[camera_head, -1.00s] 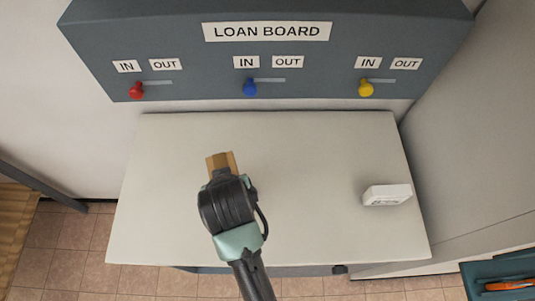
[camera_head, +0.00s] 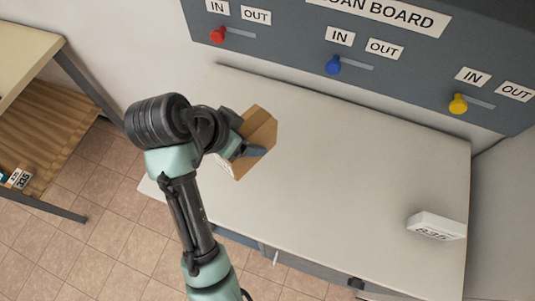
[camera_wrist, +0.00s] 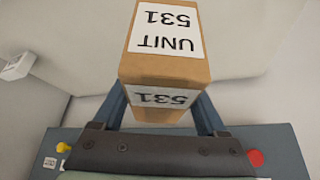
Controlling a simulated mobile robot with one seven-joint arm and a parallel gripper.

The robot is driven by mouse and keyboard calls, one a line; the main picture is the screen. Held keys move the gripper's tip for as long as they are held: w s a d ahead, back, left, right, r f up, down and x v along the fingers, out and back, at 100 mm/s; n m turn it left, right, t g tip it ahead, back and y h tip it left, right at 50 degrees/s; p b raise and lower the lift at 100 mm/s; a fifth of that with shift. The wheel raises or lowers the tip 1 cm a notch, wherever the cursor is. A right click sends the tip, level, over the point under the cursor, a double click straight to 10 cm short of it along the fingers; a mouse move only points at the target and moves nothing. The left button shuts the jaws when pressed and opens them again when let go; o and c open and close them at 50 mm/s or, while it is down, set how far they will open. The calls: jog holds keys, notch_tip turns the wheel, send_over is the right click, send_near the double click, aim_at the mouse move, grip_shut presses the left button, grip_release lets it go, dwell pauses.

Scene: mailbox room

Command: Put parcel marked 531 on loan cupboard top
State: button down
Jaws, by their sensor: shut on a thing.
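The parcel marked 531 is a brown cardboard box (camera_head: 262,130). In the wrist view the parcel (camera_wrist: 165,62) shows white labels reading "UNIT 531" and "531", upside down. My gripper (camera_head: 246,146) is shut on it, with one finger on each side in the wrist view (camera_wrist: 163,108). The parcel is over the left part of the pale loan cupboard top (camera_head: 340,180). I cannot tell whether its underside touches the surface.
A white box marked 835 (camera_head: 435,227) lies at the right of the top. The loan board (camera_head: 400,60), with red, blue and yellow knobs, stands behind. A shelf unit (camera_head: 50,110) stands at the left. The middle of the top is clear.

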notch_tip(320, 180, down, 9)
jog(key=shift+f+p, duration=0.2)
jog(key=shift+p, duration=0.2)
jog(key=shift+f, duration=0.1)
grip_release()
jog(key=v, duration=1.2)
dwell(0.4)
